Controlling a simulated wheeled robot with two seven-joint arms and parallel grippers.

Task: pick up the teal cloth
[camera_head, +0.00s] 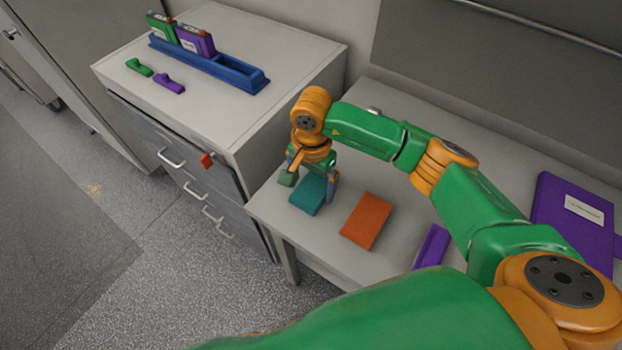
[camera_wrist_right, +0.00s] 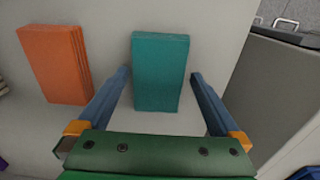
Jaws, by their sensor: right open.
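The teal cloth (camera_head: 307,195) lies folded flat on the light table near its left edge in the head view. It also shows in the right wrist view (camera_wrist_right: 160,70), between the two fingers and just ahead of the palm. My right gripper (camera_head: 309,186) is open and points down over the cloth. In the wrist view the fingertips of my right gripper (camera_wrist_right: 160,75) stand on either side of the cloth, with a gap at each side. I cannot tell how high the fingertips are above the table. My left gripper is not in view.
A folded orange cloth (camera_head: 366,220) lies close beside the teal one. Purple items (camera_head: 573,219) lie farther right on the table. A drawer cabinet (camera_head: 225,125) stands to the left, with a blue rack (camera_head: 210,66) on top. The table front edge is near the cloth.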

